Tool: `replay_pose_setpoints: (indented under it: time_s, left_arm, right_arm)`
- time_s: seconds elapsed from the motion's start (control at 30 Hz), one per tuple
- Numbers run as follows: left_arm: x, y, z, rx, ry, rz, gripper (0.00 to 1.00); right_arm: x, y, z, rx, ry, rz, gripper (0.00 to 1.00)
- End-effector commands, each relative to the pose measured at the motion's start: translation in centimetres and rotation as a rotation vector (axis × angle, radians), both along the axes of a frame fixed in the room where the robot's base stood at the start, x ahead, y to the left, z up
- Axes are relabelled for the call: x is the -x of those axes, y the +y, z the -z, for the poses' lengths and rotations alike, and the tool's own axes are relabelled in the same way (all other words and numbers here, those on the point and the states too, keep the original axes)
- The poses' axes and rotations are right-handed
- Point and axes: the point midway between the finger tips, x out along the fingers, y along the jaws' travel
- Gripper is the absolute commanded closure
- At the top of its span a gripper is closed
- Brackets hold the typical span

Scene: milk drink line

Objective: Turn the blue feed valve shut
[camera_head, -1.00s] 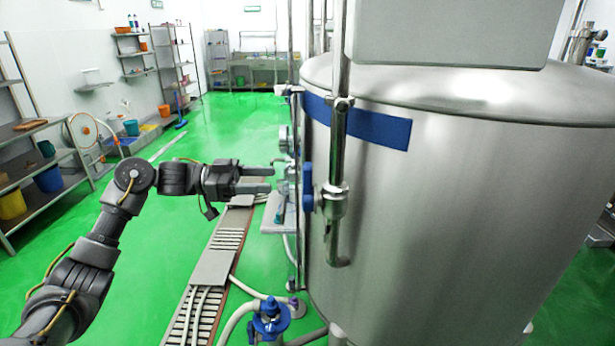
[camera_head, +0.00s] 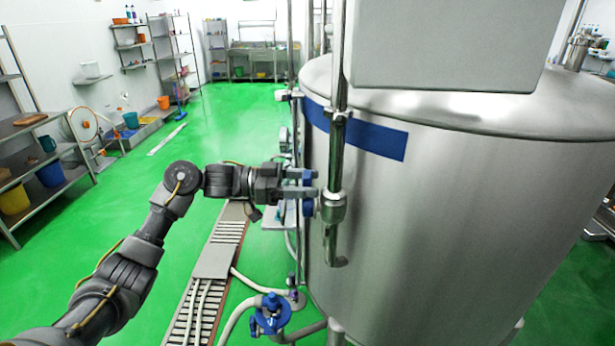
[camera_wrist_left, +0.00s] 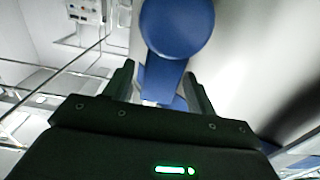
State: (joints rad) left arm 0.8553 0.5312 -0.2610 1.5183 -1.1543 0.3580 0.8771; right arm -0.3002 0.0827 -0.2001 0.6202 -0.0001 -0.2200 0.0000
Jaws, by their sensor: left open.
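The blue feed valve handle (camera_head: 308,193) is on the steel pipe at the left side of the tank. It stands roughly upright beside the pipe's valve body (camera_head: 333,207). My left gripper (camera_head: 304,185) is at the handle, and its fingers partly hide it. In the left wrist view the blue handle (camera_wrist_left: 172,40) runs down between the two fingers (camera_wrist_left: 160,88), with its wide rounded end beyond them. The fingers are open, one on each side of it. I cannot tell whether either finger touches the handle. My right gripper is not in view.
The large steel tank (camera_head: 450,210) fills the right side. A grey box (camera_head: 445,45) hangs above it. Another blue valve (camera_head: 270,314) sits low near the floor with hoses. A grated floor drain (camera_head: 212,270) runs below my arm. Green floor (camera_head: 120,230) is open on the left.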

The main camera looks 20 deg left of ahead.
Motion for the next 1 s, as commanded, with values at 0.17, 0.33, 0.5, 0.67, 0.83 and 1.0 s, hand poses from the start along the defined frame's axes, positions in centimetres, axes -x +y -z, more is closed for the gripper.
replay_pose_setpoints:
  time_s: [0.17, 0.33, 0.5, 0.67, 0.83, 1.0]
  left_arm:
    - [-0.12, -0.46, 0.06, 0.0, 0.0, 0.0, 0.44]
    - [-0.1, -0.44, 0.08, 0.0, 0.0, 0.0, 0.44]
    - [-0.1, -0.43, 0.06, 0.0, 0.0, 0.0, 0.66]
    - [-0.11, -0.42, 0.05, 0.0, 0.0, 0.0, 0.87]
    - [-0.1, -0.41, 0.04, 0.0, 0.0, 0.0, 1.0]
    - [-0.03, -0.4, 0.11, -0.003, -0.013, -0.001, 1.0]
  right_arm:
    - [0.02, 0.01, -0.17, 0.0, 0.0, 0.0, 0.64]
    - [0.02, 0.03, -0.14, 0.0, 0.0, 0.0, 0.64]
    - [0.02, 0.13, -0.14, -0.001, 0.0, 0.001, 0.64]
    - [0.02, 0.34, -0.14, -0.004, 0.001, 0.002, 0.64]
    - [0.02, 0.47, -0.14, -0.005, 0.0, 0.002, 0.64]
    - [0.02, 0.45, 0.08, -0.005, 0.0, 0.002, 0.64]
